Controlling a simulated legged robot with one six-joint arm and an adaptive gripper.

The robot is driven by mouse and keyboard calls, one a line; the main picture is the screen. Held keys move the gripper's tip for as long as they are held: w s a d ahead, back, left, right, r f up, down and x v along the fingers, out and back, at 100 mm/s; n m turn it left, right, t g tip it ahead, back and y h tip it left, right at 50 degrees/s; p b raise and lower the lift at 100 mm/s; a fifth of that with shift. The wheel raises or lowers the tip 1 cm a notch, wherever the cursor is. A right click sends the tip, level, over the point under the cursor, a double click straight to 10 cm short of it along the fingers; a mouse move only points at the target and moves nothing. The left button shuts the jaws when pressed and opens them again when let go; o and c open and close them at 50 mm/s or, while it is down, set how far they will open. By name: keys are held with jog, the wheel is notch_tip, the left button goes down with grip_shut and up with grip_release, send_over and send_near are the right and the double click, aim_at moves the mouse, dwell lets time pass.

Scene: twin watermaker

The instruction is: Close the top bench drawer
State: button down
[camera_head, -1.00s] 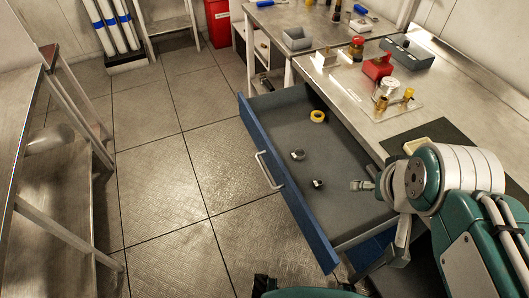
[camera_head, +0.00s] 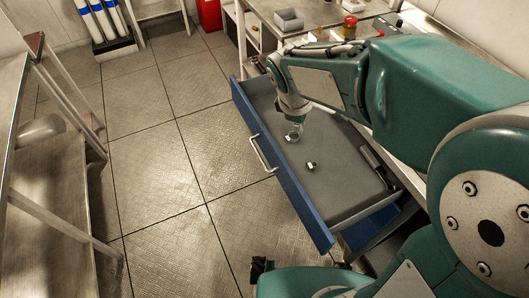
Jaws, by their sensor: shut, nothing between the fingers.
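The top bench drawer (camera_head: 345,195) is pulled well out, with a blue front panel (camera_head: 292,190) and a grey inside. Its pale bar handle (camera_head: 262,155) is on the outer face of the front. My arm reaches from the right across the drawer and bends down over it. My gripper (camera_head: 296,124) is shut and empty, pointing down above or inside the drawer, behind the front panel. I cannot tell if it touches the drawer. A small metal ring (camera_head: 291,138) lies by the fingertips, and a nut-like part (camera_head: 311,166) lies nearer on the drawer floor.
The steel bench (camera_head: 325,38) runs behind the drawer, carrying a grey bin (camera_head: 289,20) and a red-topped jar (camera_head: 349,26). My arm hides much of the bench. A steel shelf stand (camera_head: 55,175) is at the left. The tiled floor (camera_head: 175,170) before the drawer is clear.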

jog(key=w+a+f+n+h, duration=0.2)
jog(key=w+a+f+n, duration=0.2)
jog(key=a+f+n, duration=0.7)
jog(key=shift+m, duration=0.7)
jog(key=x, duration=0.4)
jog(key=a+x, duration=0.1)
jog(key=x, duration=0.6)
jog(key=shift+s+a+f, duration=0.15)
jog(key=shift+s+f, duration=0.15)
jog(key=shift+f, duration=0.35)
send_over(320, 143)
